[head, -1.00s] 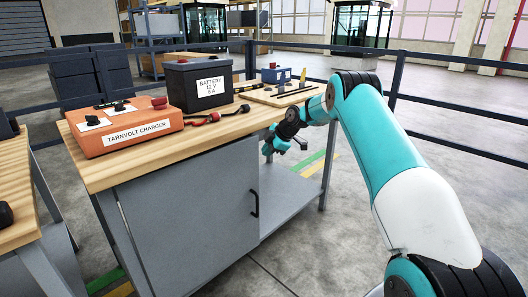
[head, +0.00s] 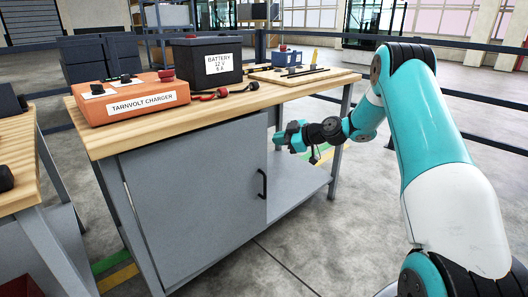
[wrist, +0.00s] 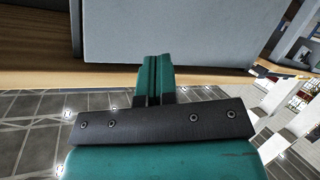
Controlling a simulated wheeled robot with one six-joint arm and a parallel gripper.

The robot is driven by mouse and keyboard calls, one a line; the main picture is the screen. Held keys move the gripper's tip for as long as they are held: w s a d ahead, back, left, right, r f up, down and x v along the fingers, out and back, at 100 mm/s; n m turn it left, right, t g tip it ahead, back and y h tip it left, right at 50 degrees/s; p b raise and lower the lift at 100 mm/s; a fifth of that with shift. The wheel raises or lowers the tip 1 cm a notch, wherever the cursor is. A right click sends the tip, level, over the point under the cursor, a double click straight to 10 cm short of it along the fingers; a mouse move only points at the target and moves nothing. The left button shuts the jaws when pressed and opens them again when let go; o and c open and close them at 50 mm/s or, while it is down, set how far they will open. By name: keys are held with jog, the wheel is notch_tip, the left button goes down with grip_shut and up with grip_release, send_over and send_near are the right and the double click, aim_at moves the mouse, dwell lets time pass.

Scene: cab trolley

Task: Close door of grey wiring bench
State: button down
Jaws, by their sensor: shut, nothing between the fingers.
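The grey wiring bench has a wooden top (head: 215,118) and a flat grey door (head: 190,195) on its front left. The door has a black bar handle (head: 262,184) near its right edge. My gripper (head: 279,138) is just right of the door's upper right edge, below the top, over the open bay. In the wrist view my gripper (wrist: 154,80) is shut and empty, its fingers pointing at a grey panel (wrist: 165,35), probably the door. Contact cannot be told.
On the bench top are an orange charger (head: 133,98), a black battery (head: 205,62), a red-and-black cable (head: 222,94) and a wooden board (head: 300,76). A lower shelf (head: 300,185) lies under the open bay. Another wooden-topped bench (head: 15,165) stands at left. Floor in front is clear.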

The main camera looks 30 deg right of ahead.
aim_at(255, 140)
jog(key=f+m+t+h+p, duration=0.1)
jog(key=m+t+p, duration=0.1)
jog(key=m, duration=0.1)
jog(key=s+f+m+t+h+p, duration=0.1)
jog(key=m+t+h+p, duration=0.1)
jog(key=m, duration=0.1)
jog(key=f+m+t+h+p, duration=0.1)
jog(key=m+p, duration=0.2)
jog(key=shift+s+d+f+m+t+h, duration=0.25)
jog(key=shift+s+f+m+t+h, duration=0.05)
jog(key=shift+f+m+t, duration=0.1)
jog(key=p, duration=0.4)
jog(key=shift+w+a, duration=0.1)
jog(key=shift+a, duration=0.1)
jog(key=w, duration=0.3)
jog(key=w+a, duration=0.1)
jog(key=w, duration=0.3)
jog(key=w+f, duration=0.1)
jog(key=w, duration=0.3)
jog(key=shift+w+a, duration=0.2)
jog(key=shift+a, duration=0.15)
jog(key=shift+w+b, duration=0.1)
jog(key=shift+b, duration=0.3)
